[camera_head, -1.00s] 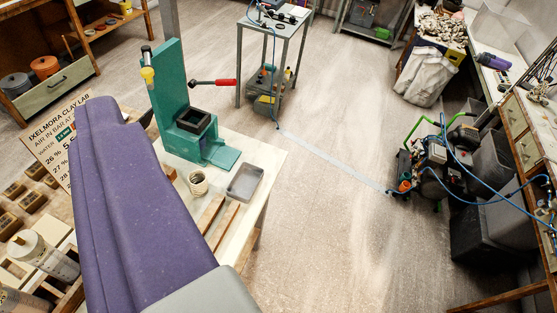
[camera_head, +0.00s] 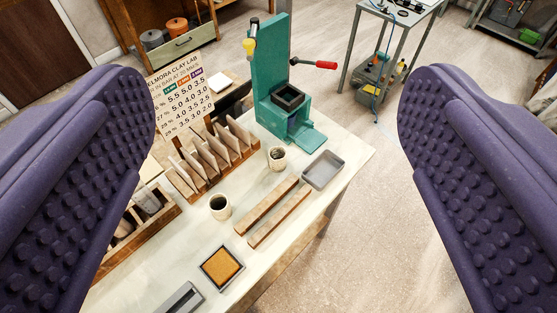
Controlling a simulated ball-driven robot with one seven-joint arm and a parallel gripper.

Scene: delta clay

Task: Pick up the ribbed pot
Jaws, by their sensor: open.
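Two small beige pots stand on the pale worktable. One pot (camera_head: 278,158) is near the green press, and the other pot (camera_head: 220,207) is nearer to me and to the left. They are too small in the picture to tell which is ribbed. Both stand upright with dark open tops. My gripper (camera_head: 277,105) is wide open and empty. Its two purple studded fingers frame the left and right sides of the view, and both pots show in the gap between them, apart from the fingers.
The worktable (camera_head: 335,185) holds a green press (camera_head: 270,70) with a red-handled lever, a grey tray (camera_head: 323,170), two wooden bars (camera_head: 272,210), a wooden rack of upright slabs (camera_head: 212,155) and a square frame with an orange-brown filling (camera_head: 221,267). Open floor (camera_head: 385,250) lies right of it.

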